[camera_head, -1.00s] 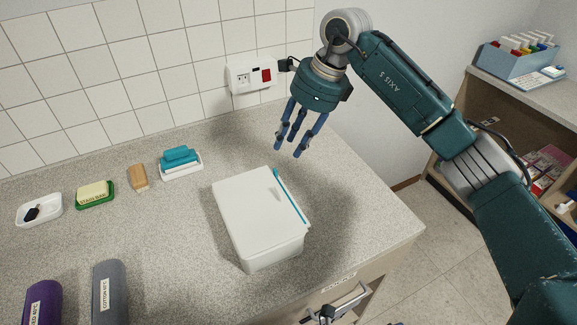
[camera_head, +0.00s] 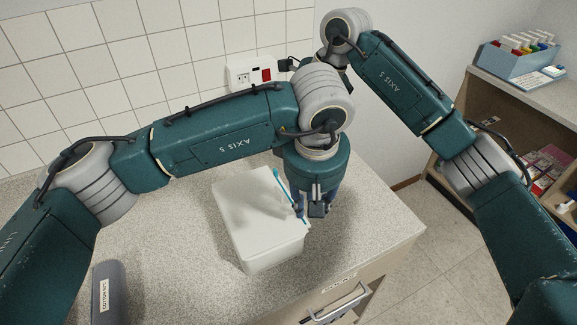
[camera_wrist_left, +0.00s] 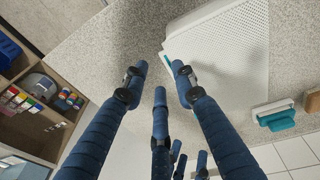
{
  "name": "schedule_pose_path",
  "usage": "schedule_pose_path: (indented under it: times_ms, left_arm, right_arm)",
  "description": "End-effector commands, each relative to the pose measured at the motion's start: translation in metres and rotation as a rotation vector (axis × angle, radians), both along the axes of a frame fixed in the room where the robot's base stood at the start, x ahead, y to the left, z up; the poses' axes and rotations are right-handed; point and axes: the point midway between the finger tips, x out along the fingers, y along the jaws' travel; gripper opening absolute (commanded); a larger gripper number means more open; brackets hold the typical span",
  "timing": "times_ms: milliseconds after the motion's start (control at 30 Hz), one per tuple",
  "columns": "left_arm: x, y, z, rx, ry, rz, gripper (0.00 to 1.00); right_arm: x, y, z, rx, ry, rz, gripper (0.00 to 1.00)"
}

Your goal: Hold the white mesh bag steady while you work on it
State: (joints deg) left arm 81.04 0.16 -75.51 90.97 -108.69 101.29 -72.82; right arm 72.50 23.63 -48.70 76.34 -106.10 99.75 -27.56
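The white mesh bag (camera_head: 255,222) is box-shaped, with a perforated top and a teal strip along its right side. It lies on the counter and also shows in the left wrist view (camera_wrist_left: 232,45). My left gripper (camera_head: 312,208) points down at the bag's right edge; I cannot tell if it touches. In the left wrist view its fingers (camera_wrist_left: 158,75) are spread, with the teal strip's end near one fingertip and nothing clasped. My right gripper is hidden behind my left arm in the head view; blue fingertips (camera_wrist_left: 186,160), apart and empty, appear to be its own.
A teal-topped item (camera_wrist_left: 276,116) lies beyond the bag. A wall socket (camera_head: 250,74) is behind. A drawer handle (camera_head: 345,302) sticks out below the front edge. Shelves (camera_head: 520,140) stand at the right.

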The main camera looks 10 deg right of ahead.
Motion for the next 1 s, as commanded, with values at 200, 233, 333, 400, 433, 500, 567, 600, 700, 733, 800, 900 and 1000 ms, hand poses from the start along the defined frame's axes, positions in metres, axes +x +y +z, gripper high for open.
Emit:
schedule_pose_path:
  times_ms: [200, 233, 333, 400, 433, 500, 567, 600, 700, 733, 800, 900, 1000]
  left_arm:
    - [0.034, 0.032, 0.052, 0.146, -0.173, -0.028, 0.27]
    - [0.036, 0.034, 0.056, 0.157, -0.184, -0.029, 0.27]
    - [0.041, 0.039, 0.061, 0.178, -0.203, -0.028, 0.27]
    - [0.043, 0.041, 0.057, 0.183, -0.206, -0.027, 0.27]
    - [0.044, 0.041, 0.054, 0.183, -0.205, -0.027, 0.27]
    - [0.047, 0.042, 0.045, 0.183, -0.203, -0.028, 0.27]
    - [0.051, 0.044, 0.035, 0.182, -0.201, -0.027, 0.27]
    - [0.054, 0.045, 0.028, 0.183, -0.202, -0.025, 0.27]
    - [0.060, 0.047, 0.010, 0.181, -0.200, -0.027, 0.27]
    - [0.062, 0.048, 0.005, 0.182, -0.201, -0.026, 0.27]
    - [0.067, 0.049, -0.006, 0.180, -0.201, -0.026, 0.27]
    - [0.072, 0.050, -0.019, 0.180, -0.202, -0.025, 0.27]
    - [0.076, 0.051, -0.028, 0.179, -0.202, -0.027, 0.27]
  right_arm:
    - [0.000, 0.000, 0.000, 0.000, 0.000, 0.000, 0.31]
    - [0.000, 0.000, 0.000, 0.000, 0.000, 0.000, 0.31]
    - [0.000, 0.000, 0.000, 0.000, 0.000, 0.000, 0.31]
    - [0.000, 0.000, 0.000, 0.000, 0.000, 0.000, 0.31]
    - [0.000, 0.000, 0.000, 0.000, 0.000, 0.000, 0.31]
    - [0.000, 0.000, 0.000, 0.000, 0.000, 0.000, 0.31]
    - [0.000, 0.000, 0.000, 0.000, 0.000, 0.000, 0.31]
    - [0.000, 0.000, 0.000, 0.000, 0.000, 0.000, 0.31]
    - [0.000, 0.000, 0.000, 0.000, 0.000, 0.000, 0.31]
    - [0.000, 0.000, 0.000, 0.000, 0.000, 0.000, 0.31]
    - [0.000, 0.000, 0.000, 0.000, 0.000, 0.000, 0.31]
    - [0.000, 0.000, 0.000, 0.000, 0.000, 0.000, 0.31]
    - [0.000, 0.000, 0.000, 0.000, 0.000, 0.000, 0.31]
